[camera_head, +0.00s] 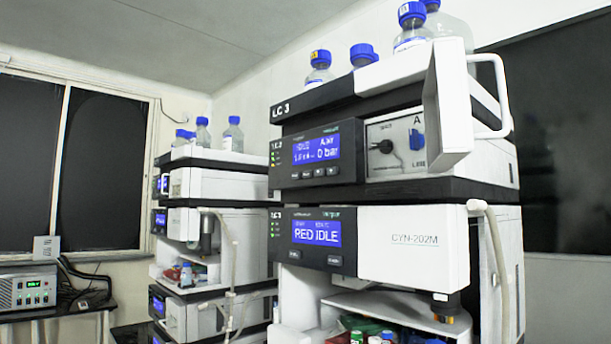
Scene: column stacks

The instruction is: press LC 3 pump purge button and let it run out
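The LC 3 stack (290,108) stands at the centre right, its name on the dark top tray. Its pump module has a black front panel with a lit blue display (317,149) that reads "A.air" and "0 bar"; the rest is too small to read surely. A row of several small buttons (319,172) sits below this display; their labels are not legible, so I cannot tell which is purge. Right of the display is a pale recess (396,144) with a dark round knob (386,146) and a blue part (417,140). My gripper is not in view.
A white flap (447,100) stands swung out at the pump's right side. Blue-capped bottles (319,70) stand on top. Another stack (228,185) is behind left; a grey box (27,289) sits far left.

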